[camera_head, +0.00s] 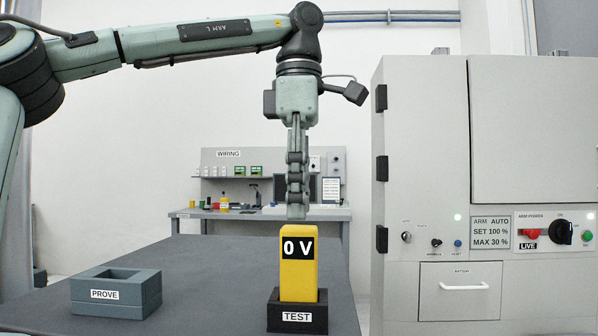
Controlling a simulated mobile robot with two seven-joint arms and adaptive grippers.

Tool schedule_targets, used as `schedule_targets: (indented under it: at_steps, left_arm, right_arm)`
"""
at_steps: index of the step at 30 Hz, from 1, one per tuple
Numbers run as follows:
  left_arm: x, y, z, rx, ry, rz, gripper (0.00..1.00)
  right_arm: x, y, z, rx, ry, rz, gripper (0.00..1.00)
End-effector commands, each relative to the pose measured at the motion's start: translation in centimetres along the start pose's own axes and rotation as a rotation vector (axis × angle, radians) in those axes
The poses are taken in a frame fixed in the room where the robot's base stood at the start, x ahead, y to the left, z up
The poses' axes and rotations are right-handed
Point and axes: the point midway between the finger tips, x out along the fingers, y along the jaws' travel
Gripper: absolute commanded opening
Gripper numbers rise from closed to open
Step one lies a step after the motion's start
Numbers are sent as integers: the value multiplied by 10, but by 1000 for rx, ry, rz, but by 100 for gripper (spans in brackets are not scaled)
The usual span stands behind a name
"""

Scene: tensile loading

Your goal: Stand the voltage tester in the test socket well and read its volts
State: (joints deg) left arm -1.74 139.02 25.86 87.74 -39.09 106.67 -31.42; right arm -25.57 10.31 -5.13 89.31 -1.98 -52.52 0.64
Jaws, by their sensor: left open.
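The yellow voltage tester (298,280) stands upright in the black well labelled TEST (273,312) on the dark table. Its black display reads 0 V. My left gripper (297,212) points down just above the tester's top, with its fingers seen edge-on. It is open and holds nothing, and the tester stands free below it. A grey well labelled PROVE (117,302) sits on the table to the left, and its opening looks empty. My right gripper is not in view.
A grey cabinet (418,200) stands close on the right, with a LIVE label, a black rotary knob (562,231) and a panel reading ARM AUTO, SET 100 %, MAX 30 %. A workbench (260,215) labelled WIRING stands behind. The table (210,270) is clear between the two wells.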

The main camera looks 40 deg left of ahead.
Motion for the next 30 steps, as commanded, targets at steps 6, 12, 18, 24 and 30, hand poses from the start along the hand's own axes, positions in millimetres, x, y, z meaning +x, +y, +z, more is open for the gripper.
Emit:
schedule_targets:
  at_steps: [6,12,18,24,30]
  left_arm:
    - [-31,0,0,-1,0,0,51]
    - [-39,0,0,1,0,-1,51]
    - [-39,0,0,1,0,-1,51]
    - [-38,0,0,1,0,-2,51]
    - [-38,0,0,1,0,-1,51]
  right_arm:
    - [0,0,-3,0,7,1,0]
    - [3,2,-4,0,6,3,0]
    - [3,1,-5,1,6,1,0]
    - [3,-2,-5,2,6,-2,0]
    - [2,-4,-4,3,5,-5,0]
